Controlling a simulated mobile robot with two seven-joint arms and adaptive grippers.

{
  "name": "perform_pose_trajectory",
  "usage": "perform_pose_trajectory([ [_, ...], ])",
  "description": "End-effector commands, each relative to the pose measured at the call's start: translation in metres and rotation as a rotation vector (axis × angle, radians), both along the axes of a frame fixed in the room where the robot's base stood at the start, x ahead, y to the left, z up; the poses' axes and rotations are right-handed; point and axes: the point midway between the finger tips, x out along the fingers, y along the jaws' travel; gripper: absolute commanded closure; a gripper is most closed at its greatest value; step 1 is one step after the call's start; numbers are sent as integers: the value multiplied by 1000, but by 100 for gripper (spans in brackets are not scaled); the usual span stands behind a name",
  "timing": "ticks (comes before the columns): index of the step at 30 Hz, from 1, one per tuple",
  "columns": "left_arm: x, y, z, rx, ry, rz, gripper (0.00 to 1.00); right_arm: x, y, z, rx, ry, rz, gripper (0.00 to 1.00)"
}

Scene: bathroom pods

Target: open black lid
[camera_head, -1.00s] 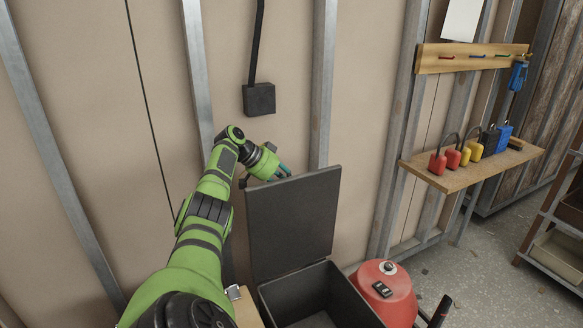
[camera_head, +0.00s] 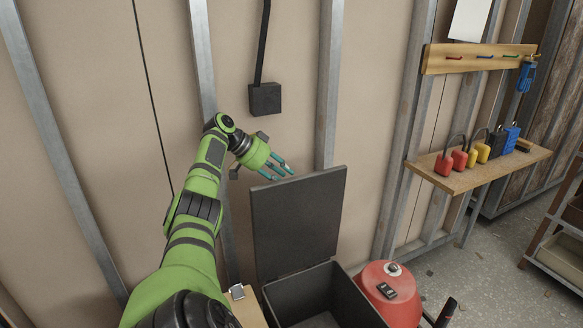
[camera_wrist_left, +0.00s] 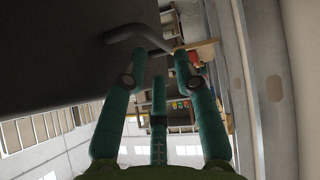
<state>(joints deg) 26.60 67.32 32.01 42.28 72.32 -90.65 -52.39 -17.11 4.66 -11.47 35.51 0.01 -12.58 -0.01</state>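The black lid (camera_head: 298,222) stands raised, close to upright, at the back of the black box (camera_head: 322,300) in the head view. The box lies open below it. My left gripper (camera_head: 277,168) is at the lid's top left edge, its teal fingers spread and holding nothing. In the left wrist view the fingers (camera_wrist_left: 160,75) are apart, beside a large dark surface (camera_wrist_left: 60,50) that looks like the lid. A bent grey bar (camera_wrist_left: 138,36) shows near the fingertips. Whether a finger touches the lid is unclear. My right gripper is not in view.
The wall with metal studs (camera_head: 328,90) is close behind the lid. A black wall box (camera_head: 265,98) with a cable hangs above. A red rounded container (camera_head: 388,292) stands right of the box. A wooden shelf (camera_head: 470,172) holds several padlocks.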

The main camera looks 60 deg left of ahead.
Motion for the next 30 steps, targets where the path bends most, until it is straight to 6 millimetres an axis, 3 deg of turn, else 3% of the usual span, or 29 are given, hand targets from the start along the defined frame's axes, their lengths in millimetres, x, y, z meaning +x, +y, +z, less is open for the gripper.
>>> perform_pose_trajectory([
  [6,-31,8,31,1,1,0,70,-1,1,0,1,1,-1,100],
  [12,-44,11,45,0,1,0,70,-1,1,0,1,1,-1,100],
  [30,-46,12,46,-1,0,-1,70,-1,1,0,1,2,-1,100],
])
